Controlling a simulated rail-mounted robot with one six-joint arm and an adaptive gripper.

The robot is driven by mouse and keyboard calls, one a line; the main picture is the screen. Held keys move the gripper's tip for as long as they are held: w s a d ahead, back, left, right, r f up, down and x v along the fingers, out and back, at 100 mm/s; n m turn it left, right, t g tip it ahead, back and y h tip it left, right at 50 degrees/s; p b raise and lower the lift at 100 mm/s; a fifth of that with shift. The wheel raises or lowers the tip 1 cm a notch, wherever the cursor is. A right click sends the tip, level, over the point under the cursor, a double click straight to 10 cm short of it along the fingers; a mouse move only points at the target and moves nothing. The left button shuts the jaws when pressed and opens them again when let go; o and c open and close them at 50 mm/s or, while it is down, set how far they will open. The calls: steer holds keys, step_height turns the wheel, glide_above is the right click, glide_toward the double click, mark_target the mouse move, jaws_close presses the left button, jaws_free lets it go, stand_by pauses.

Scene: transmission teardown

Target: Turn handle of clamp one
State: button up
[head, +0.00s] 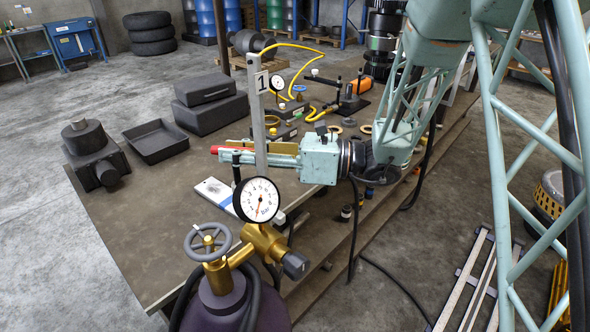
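The sign with the number 1 (262,82) is on an upright grey metal post (260,120) at the workbench's near right part. I take this as the clamp one station. A short dark upright lever (237,168) stands just left of the post, and I cannot tell for sure that it is the clamp's handle. My gripper (218,151) reaches leftward across the post, level with the top of this lever. Its red-tipped end is close to the lever; contact is unclear. The finger gap is hidden at this angle. The clamp body is mostly hidden behind the gauge.
A white dial gauge (257,200) and brass valve with a grey handwheel (208,242) stand in front, on a purple cylinder (235,308).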

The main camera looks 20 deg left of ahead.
steer(key=shift+f+n+g+h+b, duration=0.1)
steer(key=shift+n+g+h+b, duration=0.65)
steer(key=shift+n+g, duration=1)
